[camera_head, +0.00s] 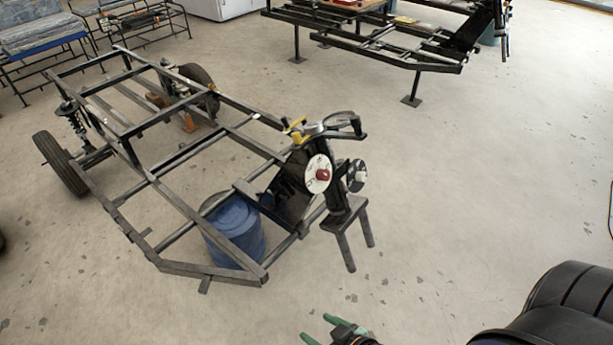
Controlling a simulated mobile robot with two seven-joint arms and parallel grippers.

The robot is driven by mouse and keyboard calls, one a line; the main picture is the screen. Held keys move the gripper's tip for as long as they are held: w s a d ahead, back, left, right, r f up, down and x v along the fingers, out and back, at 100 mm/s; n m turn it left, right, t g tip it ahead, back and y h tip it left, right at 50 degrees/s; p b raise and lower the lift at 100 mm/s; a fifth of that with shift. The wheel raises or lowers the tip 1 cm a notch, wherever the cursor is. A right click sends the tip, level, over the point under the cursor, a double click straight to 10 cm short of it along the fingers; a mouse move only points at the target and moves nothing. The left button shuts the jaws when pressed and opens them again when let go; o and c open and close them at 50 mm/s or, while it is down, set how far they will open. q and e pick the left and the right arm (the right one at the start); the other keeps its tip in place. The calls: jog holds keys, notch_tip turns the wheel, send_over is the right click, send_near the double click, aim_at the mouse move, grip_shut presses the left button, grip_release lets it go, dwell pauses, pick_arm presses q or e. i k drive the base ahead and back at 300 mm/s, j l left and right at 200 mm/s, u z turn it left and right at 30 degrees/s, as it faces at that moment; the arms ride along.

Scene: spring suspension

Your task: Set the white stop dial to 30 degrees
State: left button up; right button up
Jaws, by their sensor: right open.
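The white stop dial (315,174) is a round white disc with dark markings and a red knob (323,174) at its centre. It sits upright on a dark post at the front end of the metal frame. A second, smaller dial (357,175) with a dark rim is just to its right. The dial's setting is too small to read. My right gripper (318,327), with green fingertips, is at the bottom edge, open and empty. It is well below the dial and apart from it. My left gripper is not in view.
The dark vehicle frame (185,213) with wheels fills the left and middle. A blue barrel (236,232) stands under its front. Dark legs (347,250) stick out below the post. Another frame (385,47) stands at the back.

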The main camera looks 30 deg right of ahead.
aim_at(361, 176)
jog(key=z, duration=0.4)
jog(key=l+z, duration=0.15)
jog(key=z, duration=0.3)
jog(key=l+z, duration=0.1)
jog(key=z, duration=0.3)
jog(key=i+l, duration=0.8)
jog(key=l, duration=0.15)
